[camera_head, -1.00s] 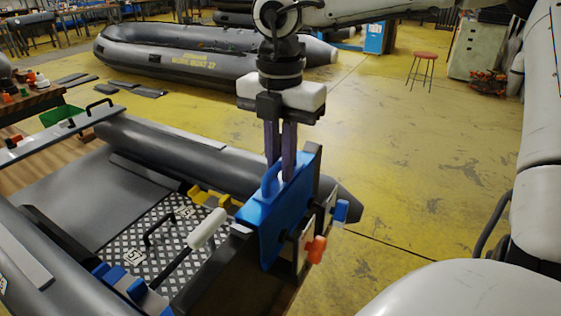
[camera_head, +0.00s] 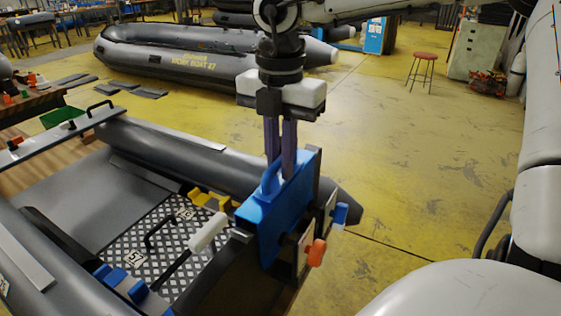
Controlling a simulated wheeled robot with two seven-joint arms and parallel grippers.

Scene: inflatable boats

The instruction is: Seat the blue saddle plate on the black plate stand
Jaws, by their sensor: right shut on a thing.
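The blue saddle plate (camera_head: 270,215) is a thick upright plate with a loop handle on top. It stands at the boat's stern, on or against the dark transom board (camera_head: 222,278). My right gripper (camera_head: 281,178) points straight down, its two purple-grey fingers close together and shut on the plate's top beside the loop. The fingertips are partly hidden. I cannot make out the black plate stand with certainty; a dark upright panel shows just behind the plate's right edge. My left gripper is not in view.
Small panels with an orange knob (camera_head: 316,253) and a blue knob (camera_head: 340,213) stick out right of the plate. A white-gripped lever (camera_head: 207,232) and yellow clamps (camera_head: 203,199) lie left of it, inside the grey boat. The yellow floor (camera_head: 430,170) to the right is mostly clear.

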